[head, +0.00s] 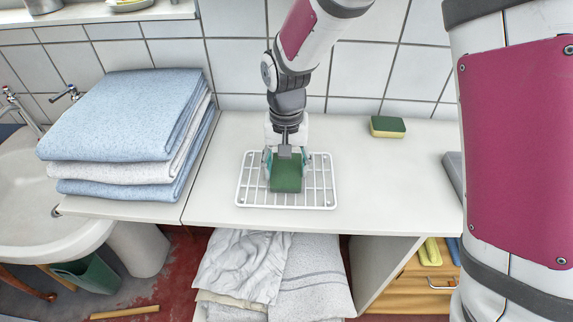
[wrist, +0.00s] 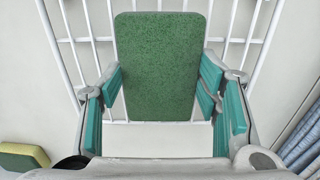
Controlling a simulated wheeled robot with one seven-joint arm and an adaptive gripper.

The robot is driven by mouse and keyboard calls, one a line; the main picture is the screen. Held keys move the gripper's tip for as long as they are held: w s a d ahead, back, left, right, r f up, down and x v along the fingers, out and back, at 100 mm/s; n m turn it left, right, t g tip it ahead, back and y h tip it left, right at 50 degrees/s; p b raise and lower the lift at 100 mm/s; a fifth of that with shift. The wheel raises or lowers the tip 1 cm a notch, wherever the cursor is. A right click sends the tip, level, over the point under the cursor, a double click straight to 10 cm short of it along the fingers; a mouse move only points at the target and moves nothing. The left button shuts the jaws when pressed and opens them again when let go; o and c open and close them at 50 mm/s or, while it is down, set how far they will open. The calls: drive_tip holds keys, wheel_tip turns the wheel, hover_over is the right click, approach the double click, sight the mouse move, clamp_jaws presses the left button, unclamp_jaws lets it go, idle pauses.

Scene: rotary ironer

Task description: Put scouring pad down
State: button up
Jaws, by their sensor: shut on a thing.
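The scouring pad is a flat green rectangle (head: 286,174). In the wrist view the green pad (wrist: 158,66) sits between the teal fingers, which press on its two long sides. My gripper (head: 284,160) points down and is shut on it. The pad is over a white wire rack (head: 243,197) on the white counter. I cannot tell whether the pad touches the rack's wires. The rack's bars (wrist: 75,40) also show around the pad in the wrist view.
A green and yellow sponge (head: 388,127) lies at the back right of the counter. Folded towels (head: 130,115) are stacked at the left, beside a sink (head: 40,210). A grey object (head: 453,172) sits at the right edge. The counter between rack and sponge is clear.

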sight(286, 170)
drive_tip(key=shift+f, duration=0.2)
drive_tip(key=o, duration=1)
drive_tip(key=shift+r, duration=0.1)
wheel_tip(286, 170, up, 12)
drive_tip(key=s+d+r, duration=0.3)
drive_tip(key=d+r, duration=0.2)
drive_tip(key=d, duration=0.1)
drive_tip(key=s+d+r+t, duration=0.1)
drive_tip(key=s+d+t, duration=0.1)
drive_tip(key=s+d, duration=0.5)
drive_tip(key=s+d+r+t, duration=0.1)
drive_tip(key=s+d+r, duration=0.1)
drive_tip(key=s+d, duration=0.5)
drive_tip(key=s, duration=0.6)
drive_tip(key=shift+d+t, duration=0.3)
drive_tip(key=shift+t, duration=0.1)
